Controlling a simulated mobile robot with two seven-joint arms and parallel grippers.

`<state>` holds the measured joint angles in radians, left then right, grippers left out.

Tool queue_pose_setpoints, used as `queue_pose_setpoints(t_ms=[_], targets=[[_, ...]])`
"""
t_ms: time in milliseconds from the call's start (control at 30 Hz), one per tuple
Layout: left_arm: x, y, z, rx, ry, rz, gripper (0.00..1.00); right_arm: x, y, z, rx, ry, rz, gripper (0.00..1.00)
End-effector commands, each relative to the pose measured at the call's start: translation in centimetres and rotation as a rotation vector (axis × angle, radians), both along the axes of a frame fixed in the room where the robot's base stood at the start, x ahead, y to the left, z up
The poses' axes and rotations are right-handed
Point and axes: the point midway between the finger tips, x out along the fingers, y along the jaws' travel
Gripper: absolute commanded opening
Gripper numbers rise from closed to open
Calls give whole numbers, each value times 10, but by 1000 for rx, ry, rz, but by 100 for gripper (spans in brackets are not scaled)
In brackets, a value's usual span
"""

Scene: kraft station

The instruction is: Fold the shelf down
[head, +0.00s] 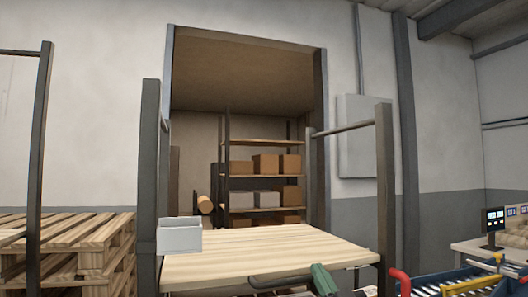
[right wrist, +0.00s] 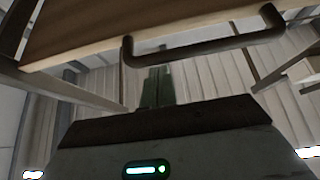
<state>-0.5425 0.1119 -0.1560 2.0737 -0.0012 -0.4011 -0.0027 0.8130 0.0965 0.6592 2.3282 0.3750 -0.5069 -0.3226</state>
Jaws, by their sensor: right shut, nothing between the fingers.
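The shelf (head: 265,256) is a light wooden board between two dark upright posts in the head view. Its top faces me and it looks raised, roughly level. A dark bar handle runs along its front edge; in the right wrist view the handle (right wrist: 205,49) hangs from the board (right wrist: 90,28), which is seen from below. My right gripper (head: 322,277) shows green fingers at the front edge, beside the handle. In the right wrist view the gripper (right wrist: 157,86) is shut and empty, just below the handle; contact cannot be told. My left gripper is out of view.
A pale grey box (head: 180,236) is at the board's left edge. Wooden pallets (head: 68,238) are stacked at left. A blue-railed conveyor (head: 455,285) and a table with a screen (head: 493,222) are at right. A rack with cartons (head: 265,164) stands behind the doorway.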

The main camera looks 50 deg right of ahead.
Motion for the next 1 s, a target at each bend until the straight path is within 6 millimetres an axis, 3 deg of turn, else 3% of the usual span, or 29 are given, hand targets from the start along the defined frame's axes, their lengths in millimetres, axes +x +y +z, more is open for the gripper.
queue_pose_setpoints(t_ms=[833,1000], targets=[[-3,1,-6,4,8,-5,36,1,0,-14,3,7,1,0],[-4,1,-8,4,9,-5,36,-7,5,-22,4,11,1,0]])
